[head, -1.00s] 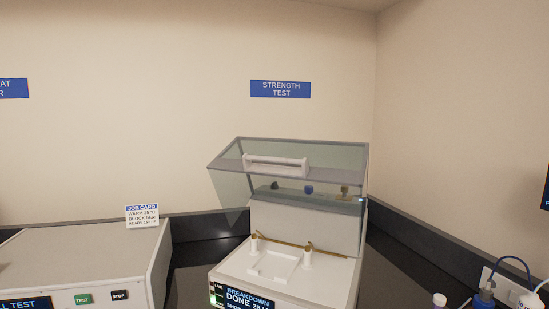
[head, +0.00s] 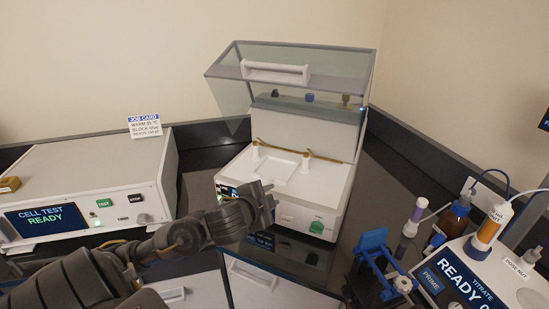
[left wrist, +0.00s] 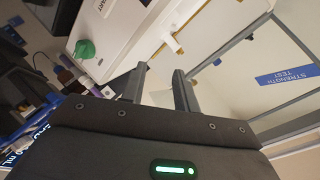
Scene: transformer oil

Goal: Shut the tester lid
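The tester lid (head: 300,70) is a clear box-like cover with grey edges. It stands raised over the white strength tester (head: 290,205), tilted up at the back. A white bar handle (head: 276,72) is on its front. My left gripper (head: 270,199) is in front of the tester's left front corner, well below the handle and apart from the lid. In the left wrist view its two fingers (left wrist: 160,88) stand apart with nothing seen between them. The tester body (left wrist: 125,35) shows beyond the fingers, with a grey lid edge at the right. My right gripper is not in view.
A cell test unit (head: 90,185) stands on the left. On the right are a titration unit (head: 480,265), a brown bottle (head: 455,217) and a blue stand (head: 375,260). The air in front of the raised lid looks clear.

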